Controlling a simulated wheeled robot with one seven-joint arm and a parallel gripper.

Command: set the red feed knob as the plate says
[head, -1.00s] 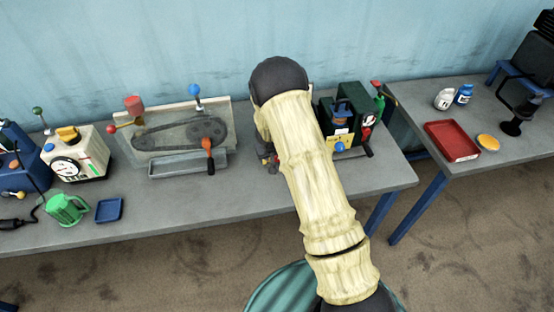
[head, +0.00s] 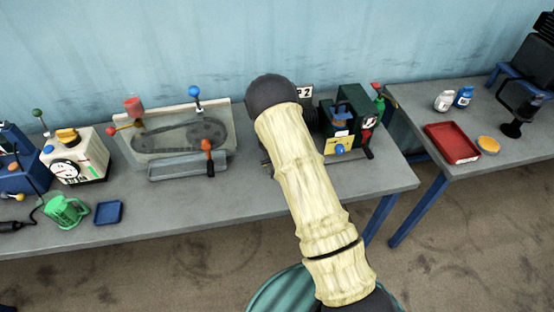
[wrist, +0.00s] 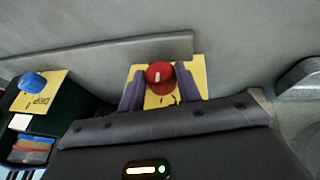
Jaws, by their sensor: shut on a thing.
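In the wrist view the red feed knob (wrist: 161,70) is a round cap with a short white mark, which runs nearly upright in the picture. It sits in front of a yellow plate (wrist: 198,74); dark marks on the plate beside the knob are too small to read. My gripper (wrist: 159,80) is shut on the knob, one finger on each side. In the head view my arm hides the knob and my fingers. A pale plate (head: 305,91) ending in "2" shows just right of my wrist, partly covered.
A dark green machine (head: 349,116) with a blue knob stands close to the right; the blue knob (wrist: 32,81) also shows in the wrist view. A belt-drive unit (head: 180,135) stands to the left. A red tray (head: 452,143) lies on the right table.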

